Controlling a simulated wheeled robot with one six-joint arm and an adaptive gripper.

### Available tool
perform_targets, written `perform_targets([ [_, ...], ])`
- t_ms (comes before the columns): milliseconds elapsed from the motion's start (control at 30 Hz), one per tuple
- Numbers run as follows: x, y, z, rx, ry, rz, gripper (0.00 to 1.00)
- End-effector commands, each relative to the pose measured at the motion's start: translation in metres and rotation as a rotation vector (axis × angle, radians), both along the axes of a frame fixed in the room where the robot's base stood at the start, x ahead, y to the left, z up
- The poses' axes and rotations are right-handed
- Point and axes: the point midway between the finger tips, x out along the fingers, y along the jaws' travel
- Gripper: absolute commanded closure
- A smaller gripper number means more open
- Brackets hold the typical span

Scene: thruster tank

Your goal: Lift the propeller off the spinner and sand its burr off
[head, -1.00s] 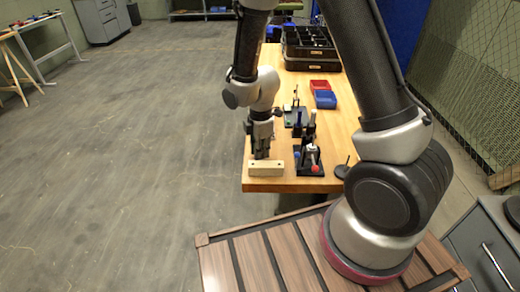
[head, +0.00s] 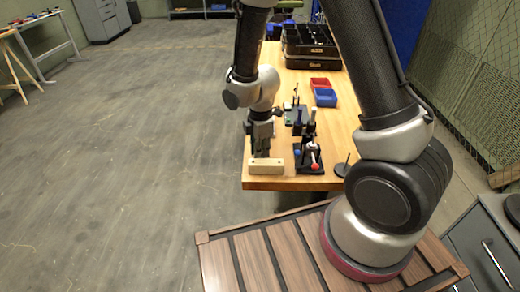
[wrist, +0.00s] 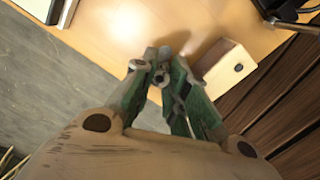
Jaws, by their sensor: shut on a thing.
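My gripper (head: 262,152) points down at the near left end of the workbench. In the wrist view its worn green fingers (wrist: 161,75) are shut on a small grey part at their tips. This looks like the propeller, mostly hidden by the fingers, and no burr can be made out. A pale wooden block (head: 266,167) with small dark holes lies just in front of the gripper at the bench's near edge. The block shows right of the fingertips in the wrist view (wrist: 226,68); contact cannot be told. A black stand with a red tip (head: 310,158), possibly the spinner, is to the right.
A blue bin (head: 325,98) and a red bin (head: 320,83) sit farther back, before black trays (head: 310,45). Small stands (head: 297,115) are behind the gripper. A dark disc with a pin (head: 342,170) is at the right. Floor left of the bench is clear.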

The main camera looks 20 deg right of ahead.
Motion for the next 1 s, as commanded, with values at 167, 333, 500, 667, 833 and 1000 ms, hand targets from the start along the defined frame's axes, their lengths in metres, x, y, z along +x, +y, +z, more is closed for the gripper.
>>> perform_targets([
  [167,0.0000,-0.0001,0.0000,0.000,0.000,0.000,1.00],
  [333,-0.0006,0.0002,0.0000,0.000,0.000,0.000,1.00],
  [500,-0.0018,0.0005,-0.0001,0.000,0.001,0.000,1.00],
  [667,-0.0025,0.0005,-0.0002,-0.001,0.002,0.000,1.00],
  [833,-0.0031,0.0001,-0.0004,-0.001,0.003,0.000,1.00],
  [1000,-0.0042,-0.0046,-0.0006,-0.002,0.004,-0.001,1.00],
])
